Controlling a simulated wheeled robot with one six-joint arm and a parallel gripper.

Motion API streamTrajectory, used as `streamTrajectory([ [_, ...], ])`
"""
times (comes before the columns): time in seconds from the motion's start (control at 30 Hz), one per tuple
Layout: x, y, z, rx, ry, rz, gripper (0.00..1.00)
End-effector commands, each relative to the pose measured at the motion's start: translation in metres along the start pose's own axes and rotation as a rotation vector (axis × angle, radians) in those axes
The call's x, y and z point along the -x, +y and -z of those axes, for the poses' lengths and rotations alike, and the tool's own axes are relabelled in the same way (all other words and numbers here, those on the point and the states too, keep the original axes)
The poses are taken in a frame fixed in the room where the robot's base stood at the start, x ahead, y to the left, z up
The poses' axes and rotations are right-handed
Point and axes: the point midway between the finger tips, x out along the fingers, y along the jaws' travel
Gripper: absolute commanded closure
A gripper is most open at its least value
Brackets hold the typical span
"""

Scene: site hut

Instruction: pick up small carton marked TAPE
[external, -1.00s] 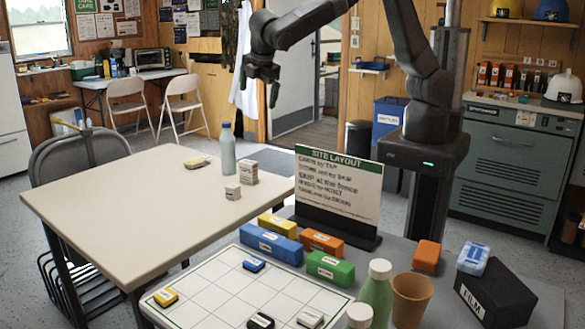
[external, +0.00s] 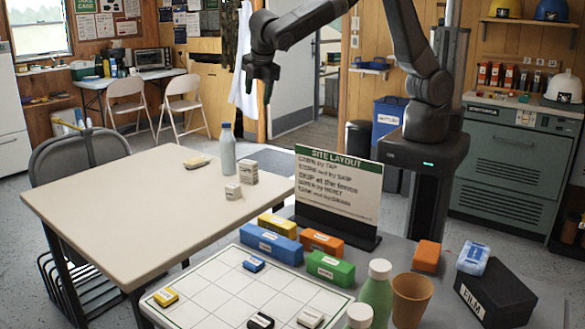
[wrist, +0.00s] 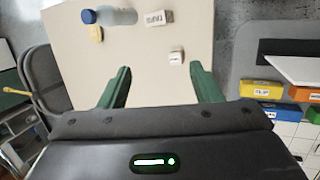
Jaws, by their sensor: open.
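Two small white cartons stand on the beige table. The smaller carton (external: 233,191) is nearer the front, and the taller carton (external: 248,173) is just behind it to the right. In the wrist view the smaller carton (wrist: 175,58) is ahead of my fingertips, right of centre, and the taller carton (wrist: 156,18) lies farther off with dark lettering. The lettering is too small to read surely, so I cannot tell which is marked TAPE. My gripper (external: 259,92) is open and empty, high above the table's far side; in the wrist view its green fingers (wrist: 160,70) are spread apart.
A clear bottle with a blue cap (external: 226,148) stands close behind the cartons. A yellowish item (external: 196,162) lies left of it. The front table holds a sign (external: 338,184), coloured blocks and a grid board (external: 210,290). The beige table's front half is clear.

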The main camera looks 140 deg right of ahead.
Motion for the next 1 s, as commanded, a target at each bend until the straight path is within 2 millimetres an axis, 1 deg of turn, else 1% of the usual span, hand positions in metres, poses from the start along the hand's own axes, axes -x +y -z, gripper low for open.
streamTrajectory([
  [0.23,-0.001,0.000,0.000,-0.002,0.000,0.000,0.42],
  [0.3,-0.005,-0.001,0.000,-0.020,0.003,0.001,0.42],
  [0.37,-0.015,-0.002,-0.001,-0.061,0.010,0.002,0.42],
  [0.47,-0.040,-0.003,-0.004,-0.197,0.032,0.006,0.42],
  [0.6,-0.085,-0.004,-0.009,-0.483,0.078,0.022,0.42],
  [0.8,-0.145,-0.005,-0.021,-0.914,0.144,0.061,0.42],
  [0.9,-0.170,-0.006,-0.026,-1.114,0.173,0.086,0.42],
  [1.0,-0.188,-0.005,-0.031,-1.275,0.196,0.109,0.42],
])
